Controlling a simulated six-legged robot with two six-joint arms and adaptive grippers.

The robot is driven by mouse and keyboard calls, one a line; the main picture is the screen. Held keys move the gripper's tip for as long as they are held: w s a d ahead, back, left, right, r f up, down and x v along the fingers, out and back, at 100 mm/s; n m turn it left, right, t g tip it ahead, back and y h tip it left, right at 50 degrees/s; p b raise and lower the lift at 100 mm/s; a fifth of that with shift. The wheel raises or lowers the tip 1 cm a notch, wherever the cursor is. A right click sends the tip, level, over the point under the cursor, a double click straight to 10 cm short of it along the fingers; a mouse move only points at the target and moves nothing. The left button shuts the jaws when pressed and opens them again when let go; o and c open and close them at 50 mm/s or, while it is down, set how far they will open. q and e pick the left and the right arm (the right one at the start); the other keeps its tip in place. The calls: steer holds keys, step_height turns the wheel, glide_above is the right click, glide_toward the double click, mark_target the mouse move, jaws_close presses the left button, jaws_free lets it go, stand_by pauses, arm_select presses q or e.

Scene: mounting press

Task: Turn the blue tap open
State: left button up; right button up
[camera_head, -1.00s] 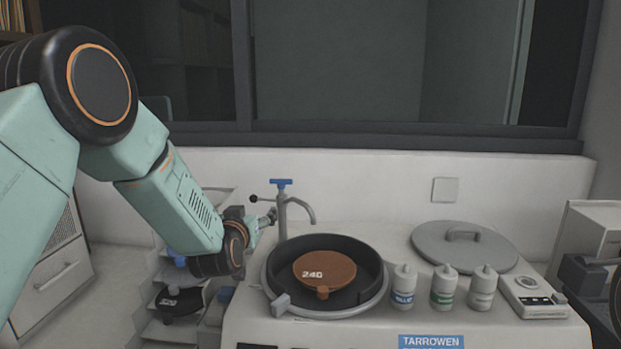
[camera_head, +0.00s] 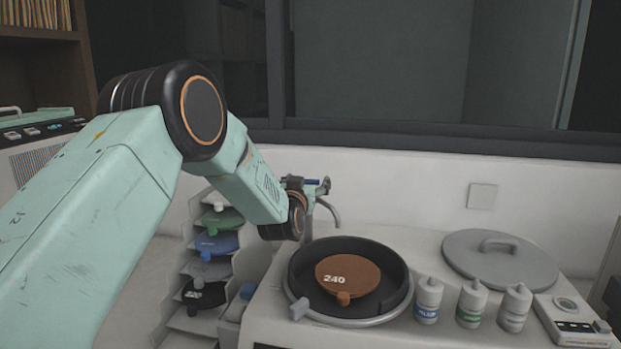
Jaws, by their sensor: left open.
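The blue tap (camera_head: 312,182) shows as a small blue handle atop a grey faucet at the back left of the press bench. Its curved grey spout (camera_head: 330,208) hangs to the right over the basin's back edge. My left gripper (camera_head: 322,187) is open and sits right at the tap's top, overlapping the blue handle in the picture. I cannot tell whether it touches the handle. The wrist hides most of the faucet's column. My right gripper is not in view.
A round dark basin (camera_head: 390,296) with a brown disc marked 240 (camera_head: 347,274) is in front of the tap. Several bottles (camera_head: 470,303) and a grey lid (camera_head: 462,252) stand to its right. A rack of coloured discs (camera_head: 255,262) is at the left.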

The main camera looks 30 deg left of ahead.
arm_select(q)
steer(key=shift+x, duration=0.8)
steer(key=shift+w+a+f, duration=0.15)
steer(key=shift+w+a, duration=0.05)
steer(key=shift+a, duration=0.05)
steer(key=shift+s+d, duration=0.1)
steer(key=shift+d, duration=0.2)
steer(key=shift+c, duration=0.8)
steer(key=c, duration=0.3)
steer(key=shift+c, duration=1.4)
steer(key=c, duration=0.4)
steer(key=shift+c, duration=0.2)
